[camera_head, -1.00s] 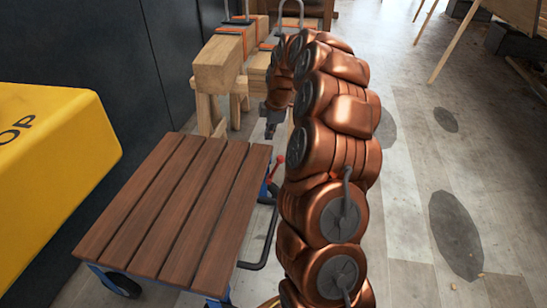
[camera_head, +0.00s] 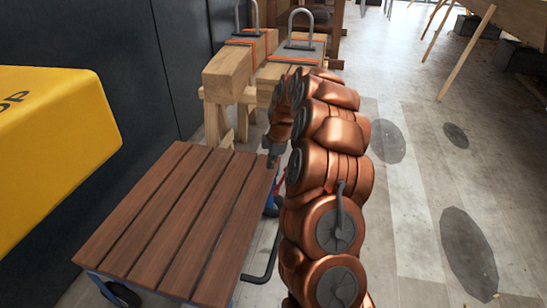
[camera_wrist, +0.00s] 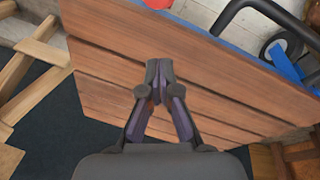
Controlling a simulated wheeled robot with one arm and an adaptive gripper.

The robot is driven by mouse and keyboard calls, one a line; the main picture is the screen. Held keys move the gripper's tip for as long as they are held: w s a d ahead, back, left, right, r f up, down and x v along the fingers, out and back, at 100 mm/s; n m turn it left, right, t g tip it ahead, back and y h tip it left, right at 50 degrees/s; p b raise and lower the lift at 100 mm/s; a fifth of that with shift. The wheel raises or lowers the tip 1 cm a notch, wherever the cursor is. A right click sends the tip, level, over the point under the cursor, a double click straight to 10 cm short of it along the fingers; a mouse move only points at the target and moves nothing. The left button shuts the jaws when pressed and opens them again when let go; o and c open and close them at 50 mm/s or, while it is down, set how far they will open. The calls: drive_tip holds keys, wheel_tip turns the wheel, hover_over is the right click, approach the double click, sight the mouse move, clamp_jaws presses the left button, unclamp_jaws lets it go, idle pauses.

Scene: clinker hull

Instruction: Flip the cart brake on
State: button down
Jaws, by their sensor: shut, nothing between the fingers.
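The cart (camera_head: 180,215) has a deck of brown wooden slats on a blue frame and stands left of my arm. In the wrist view its deck (camera_wrist: 115,42) fills the middle. In the head view the lever is mostly hidden behind my gripper and arm. My gripper (camera_head: 273,161) is at the deck's far right corner. In the wrist view my gripper (camera_wrist: 159,68) is shut and empty over the slats, apart from the red part.
A black bar (camera_wrist: 262,12) curves beside the cart. A yellow block (camera_head: 60,140) stands at the left. Wooden trestles with clamped timber (camera_head: 230,75) stand behind the cart, near a dark wall. The floor at the right (camera_head: 410,220) is clear.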

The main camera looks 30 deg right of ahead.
sight(282, 180)
drive_tip(key=d+f, duration=0.1)
drive_tip(key=s+d+f+b, duration=0.1)
drive_tip(key=d, duration=0.1)
drive_tip(key=shift+s+d, duration=0.1)
drive_tip(key=shift+d, duration=0.15)
drive_tip(key=shift+s, duration=0.15)
